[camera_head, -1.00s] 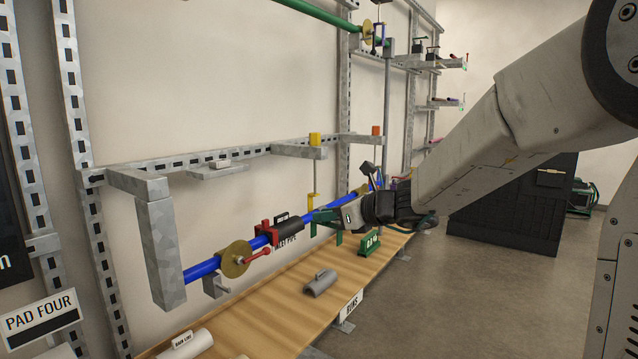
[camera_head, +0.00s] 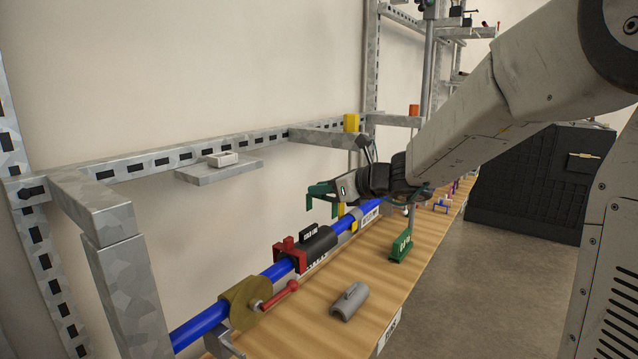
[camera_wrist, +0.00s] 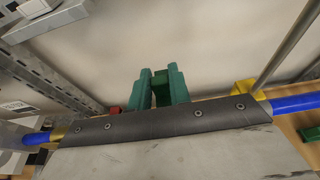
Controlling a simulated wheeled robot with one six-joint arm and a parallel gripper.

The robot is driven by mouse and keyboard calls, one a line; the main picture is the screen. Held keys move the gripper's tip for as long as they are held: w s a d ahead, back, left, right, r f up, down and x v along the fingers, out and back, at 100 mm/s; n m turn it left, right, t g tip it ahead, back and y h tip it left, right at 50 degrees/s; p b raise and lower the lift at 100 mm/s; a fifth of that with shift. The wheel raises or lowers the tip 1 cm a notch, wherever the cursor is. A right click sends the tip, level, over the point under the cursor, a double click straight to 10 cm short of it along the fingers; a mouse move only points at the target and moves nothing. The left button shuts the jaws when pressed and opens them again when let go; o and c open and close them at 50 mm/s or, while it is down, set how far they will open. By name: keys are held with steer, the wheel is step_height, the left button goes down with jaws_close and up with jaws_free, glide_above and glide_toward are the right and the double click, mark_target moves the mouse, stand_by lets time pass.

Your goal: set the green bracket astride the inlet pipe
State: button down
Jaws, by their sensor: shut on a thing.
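My gripper (camera_head: 338,190) is shut on the green bracket (camera_head: 320,192), an upside-down U with its legs pointing down. In the head view the bracket shows above and slightly left of the blue pipe (camera_head: 355,226). No readable label names this pipe as the inlet. I cannot tell how far the bracket is from the pipe.
The pipe carries a red clamp (camera_head: 288,250), a black sleeve (camera_head: 319,244) and a brass disc (camera_head: 240,303) with a red handle.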

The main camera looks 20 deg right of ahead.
mark_target(324, 228)
steer(key=shift+w+d+f, duration=0.15)
steer(key=shift+f, duration=3.35)
steer(key=shift+f, duration=0.4)
steer(key=c, duration=1.2)
jaws_free()
